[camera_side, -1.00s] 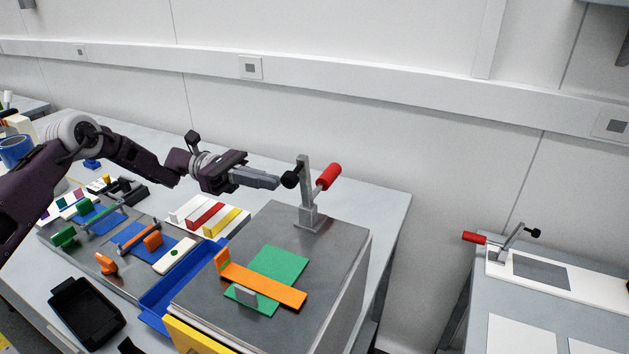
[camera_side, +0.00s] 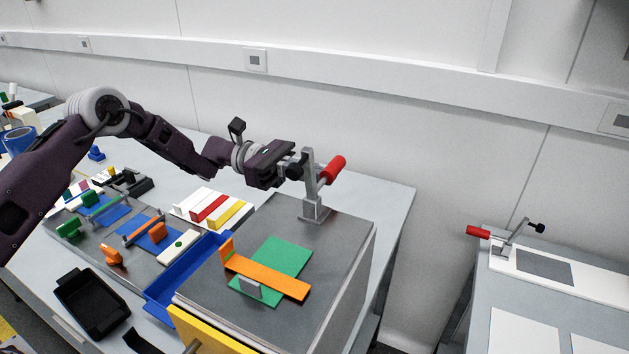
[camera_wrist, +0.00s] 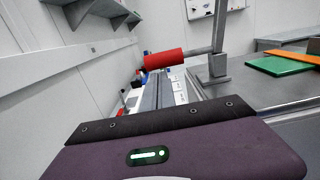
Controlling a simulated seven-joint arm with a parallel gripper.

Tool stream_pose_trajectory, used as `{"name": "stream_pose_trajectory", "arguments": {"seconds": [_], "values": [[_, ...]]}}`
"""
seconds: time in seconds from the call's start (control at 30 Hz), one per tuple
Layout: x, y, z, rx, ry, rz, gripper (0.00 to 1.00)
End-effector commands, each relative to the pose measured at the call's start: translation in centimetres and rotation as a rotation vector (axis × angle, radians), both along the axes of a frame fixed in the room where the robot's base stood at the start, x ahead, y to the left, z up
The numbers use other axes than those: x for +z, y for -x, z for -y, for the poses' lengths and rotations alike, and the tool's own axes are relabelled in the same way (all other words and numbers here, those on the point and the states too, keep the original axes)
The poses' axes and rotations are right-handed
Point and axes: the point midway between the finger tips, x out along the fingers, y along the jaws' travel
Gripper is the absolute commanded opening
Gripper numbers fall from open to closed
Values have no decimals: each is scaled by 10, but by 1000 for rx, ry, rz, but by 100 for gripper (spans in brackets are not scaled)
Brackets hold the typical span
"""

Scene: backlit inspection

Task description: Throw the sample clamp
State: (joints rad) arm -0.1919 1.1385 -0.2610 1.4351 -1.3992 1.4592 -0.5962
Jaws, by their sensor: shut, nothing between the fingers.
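The sample clamp (camera_side: 311,180) is a grey metal toggle clamp with an upright arm, a red handle (camera_side: 333,170) and a black tip. It stands at the back of a grey-topped box. In the wrist view its red handle (camera_wrist: 165,59) lies across, above and ahead of the fingers, and its grey post (camera_wrist: 218,48) stands to the right. My gripper (camera_side: 290,173) is beside the clamp's black tip, left of the upright arm in the side view. Its fingers (camera_wrist: 152,90) are together and empty. In the side view the fingertips are largely hidden, so contact cannot be told.
An orange bar (camera_side: 268,276) lies over a green plate (camera_side: 283,255) on the box top. A blue tray (camera_side: 187,276) and a rack with white, red and yellow bars (camera_side: 211,207) sit left. Another red-handled clamp (camera_side: 507,240) stands on the right bench.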

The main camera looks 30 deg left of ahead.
Motion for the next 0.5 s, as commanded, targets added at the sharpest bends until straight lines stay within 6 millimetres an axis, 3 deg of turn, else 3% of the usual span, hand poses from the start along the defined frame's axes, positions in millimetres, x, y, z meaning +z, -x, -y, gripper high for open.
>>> {"name": "stream_pose_trajectory", "arguments": {"seconds": [0.5], "values": [[5,-2,-1,1,1,51,0]]}}
